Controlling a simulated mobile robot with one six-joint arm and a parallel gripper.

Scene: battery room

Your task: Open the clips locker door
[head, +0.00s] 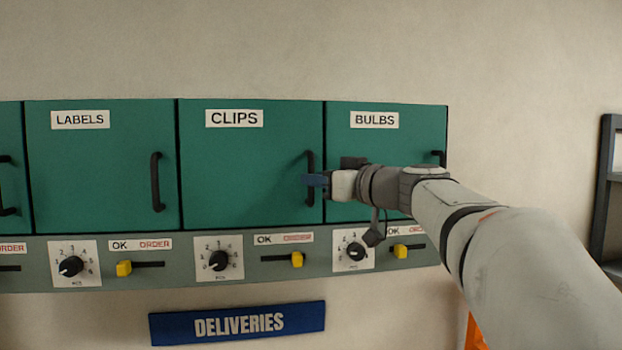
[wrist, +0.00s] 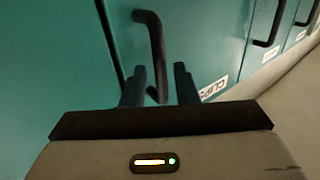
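The clips locker door (head: 245,160) is a green panel with a white CLIPS label (head: 234,118). It looks closed, flush with its neighbours. Its black vertical handle (head: 310,165) is near the right edge. My gripper (head: 316,181) is at this handle, its blue fingers overlapping the handle's middle in the head view. In the wrist view the fingers of my gripper (wrist: 160,82) are apart. The handle (wrist: 155,45) shows between them, its lower end reaching down between the fingertips. I cannot tell whether either finger touches it.
The labels door (head: 95,165) is to the left and the bulbs door (head: 390,145) to the right, partly behind my arm. Below runs a grey panel with dials (head: 219,260) and yellow sliders (head: 297,259). A blue DELIVERIES sign (head: 237,323) is underneath. A dark rack (head: 606,180) stands far right.

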